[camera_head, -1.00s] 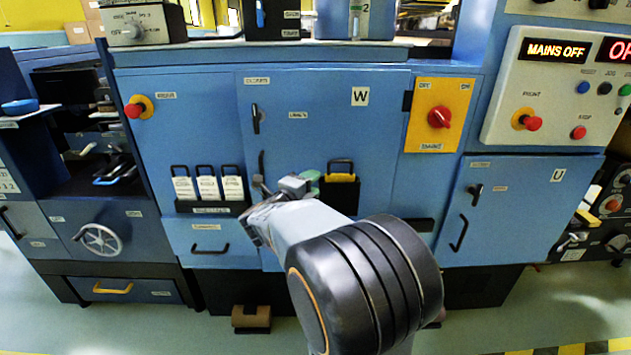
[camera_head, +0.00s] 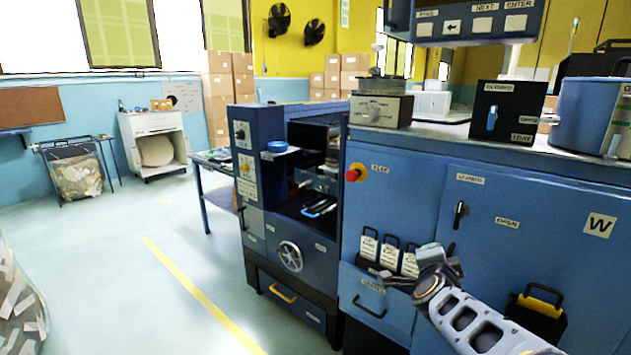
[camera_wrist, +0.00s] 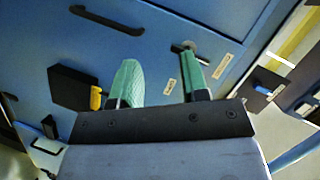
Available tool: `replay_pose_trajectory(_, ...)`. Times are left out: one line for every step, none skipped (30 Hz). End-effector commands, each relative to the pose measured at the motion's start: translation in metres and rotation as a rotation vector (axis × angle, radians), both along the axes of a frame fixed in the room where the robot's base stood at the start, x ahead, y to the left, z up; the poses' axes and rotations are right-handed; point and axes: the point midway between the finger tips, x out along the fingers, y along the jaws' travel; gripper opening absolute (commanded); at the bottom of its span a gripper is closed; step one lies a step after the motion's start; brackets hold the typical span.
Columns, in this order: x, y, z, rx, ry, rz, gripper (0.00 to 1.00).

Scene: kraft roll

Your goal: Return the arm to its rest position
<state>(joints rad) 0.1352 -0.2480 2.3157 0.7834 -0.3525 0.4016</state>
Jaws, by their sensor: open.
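My gripper (camera_head: 420,270) is in the lower right of the head view, in front of the blue machine cabinet (camera_head: 400,190). My grey arm (camera_head: 485,330) reaches up to it from the bottom edge. In the wrist view the two green-padded fingers of my gripper (camera_wrist: 160,85) stand apart with nothing between them. The blue cabinet front (camera_wrist: 150,40) with a dark door handle (camera_wrist: 185,47) lies beyond the fingers. Whether any part of the arm touches the cabinet I cannot tell.
White tags (camera_head: 389,251) hang in a holder close by my gripper. A black pocket with a yellow item (camera_head: 540,304) is on the W door. A handwheel unit (camera_head: 290,256) stands left. Open floor (camera_head: 150,290) with a yellow line lies further left.

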Motion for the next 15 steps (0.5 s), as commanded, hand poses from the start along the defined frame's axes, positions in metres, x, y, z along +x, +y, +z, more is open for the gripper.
replay_pose_trajectory(-0.007, 0.028, 0.031, -0.061, 0.098, 0.152, 0.41)
replay_pose_trajectory(-0.013, 0.044, 0.033, -0.103, 0.163, 0.242, 0.41)
replay_pose_trajectory(-0.023, 0.062, 0.036, -0.157, 0.248, 0.354, 0.41)
replay_pose_trajectory(-0.032, 0.074, 0.037, -0.198, 0.311, 0.434, 0.41)
replay_pose_trajectory(-0.043, 0.084, 0.038, -0.236, 0.377, 0.503, 0.41)
replay_pose_trajectory(-0.057, 0.095, 0.039, -0.293, 0.46, 0.594, 0.41)
replay_pose_trajectory(-0.069, 0.101, 0.039, -0.333, 0.523, 0.659, 0.41)
replay_pose_trajectory(-0.08, 0.106, 0.039, -0.374, 0.58, 0.718, 0.41)
replay_pose_trajectory(-0.096, 0.111, 0.039, -0.423, 0.655, 0.79, 0.41)
replay_pose_trajectory(-0.107, 0.113, 0.039, -0.457, 0.709, 0.838, 0.41)
replay_pose_trajectory(-0.117, 0.114, 0.04, -0.489, 0.757, 0.88, 0.41)
replay_pose_trajectory(-0.13, 0.115, 0.04, -0.526, 0.819, 0.931, 0.41)
replay_pose_trajectory(-0.139, 0.114, 0.041, -0.552, 0.861, 0.964, 0.41)
replay_pose_trajectory(-0.148, 0.114, 0.041, -0.573, 0.9, 0.992, 0.41)
replay_pose_trajectory(-0.157, 0.112, 0.042, -0.599, 0.945, 1.025, 0.41)
